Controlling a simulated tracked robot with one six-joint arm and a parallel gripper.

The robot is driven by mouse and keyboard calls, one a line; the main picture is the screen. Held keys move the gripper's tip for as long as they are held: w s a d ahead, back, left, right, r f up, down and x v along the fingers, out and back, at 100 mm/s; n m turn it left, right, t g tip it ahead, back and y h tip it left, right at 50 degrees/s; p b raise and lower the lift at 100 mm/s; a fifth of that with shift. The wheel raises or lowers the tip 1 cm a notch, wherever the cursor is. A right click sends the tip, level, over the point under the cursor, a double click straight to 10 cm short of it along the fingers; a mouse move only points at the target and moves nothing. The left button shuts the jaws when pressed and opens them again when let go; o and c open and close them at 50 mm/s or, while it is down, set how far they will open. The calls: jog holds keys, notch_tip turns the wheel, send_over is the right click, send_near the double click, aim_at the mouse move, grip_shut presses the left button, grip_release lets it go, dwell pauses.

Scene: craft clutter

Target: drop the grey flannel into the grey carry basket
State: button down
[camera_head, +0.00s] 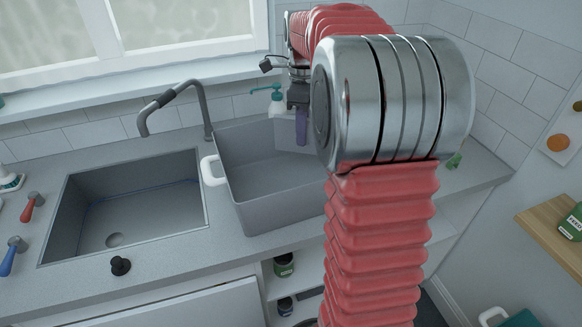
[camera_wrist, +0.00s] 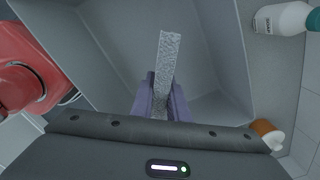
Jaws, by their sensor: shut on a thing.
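The grey carry basket (camera_head: 262,206) stands on the counter right of the sink, open at the top, with a white handle (camera_head: 212,170) at its left. My gripper (camera_head: 301,125) is above the basket's back part, pointing down. In the wrist view, the purple fingers of my gripper (camera_wrist: 163,95) are shut on the grey flannel (camera_wrist: 170,55), a narrow textured strip between them. The basket's inner walls and floor (camera_wrist: 110,35) show behind the flannel in that view. The flannel is not clear in the head view. My arm hides the basket's right side.
A white bottle with a green pump (camera_head: 277,104) stands behind the basket; a white bottle (camera_wrist: 280,18) also shows in the wrist view. The sink (camera_head: 125,205) and its tall tap (camera_head: 204,108) are at the left. A small green thing (camera_head: 454,161) lies at the right.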

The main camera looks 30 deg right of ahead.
jog(key=c, duration=1.6)
grip_release()
jog(key=shift+c, duration=0.2)
notch_tip(320, 180, up, 13)
jog(key=shift+w+r, duration=0.1)
jog(key=shift+a+r, duration=0.1)
jog(key=shift+r, duration=0.15)
